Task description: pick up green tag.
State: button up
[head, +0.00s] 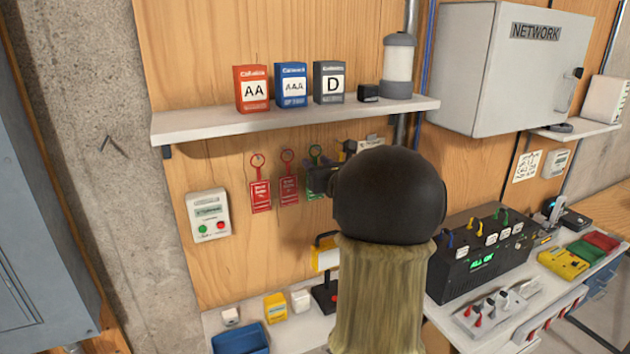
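A green tag (315,153) hangs on the wooden wall below the shelf, to the right of two red tags. My gripper (322,181) is at the tag, mostly hidden behind my arm's dark round joint. Its fingers are too small and covered to tell whether they are open or shut, or whether they touch the tag. The left red tag (260,192) and the right red tag (288,184) hang apart from each other.
A white shelf (220,126) with battery boxes and a lantern juts out just above the tags. A control box (208,215) is on the wall at left. A grey network cabinet (480,65) is at right. A cluttered bench (445,318) lies below.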

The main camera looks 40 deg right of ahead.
grip_shut()
jog(key=shift+r, duration=0.15)
dwell(0.4)
jog(key=shift+r+b, duration=0.3)
jog(key=shift+b, duration=0.25)
jog(key=b+v, duration=0.7)
jog(key=v, duration=1.1)
jog(key=shift+r, duration=0.25)
jog(key=shift+d, duration=0.1)
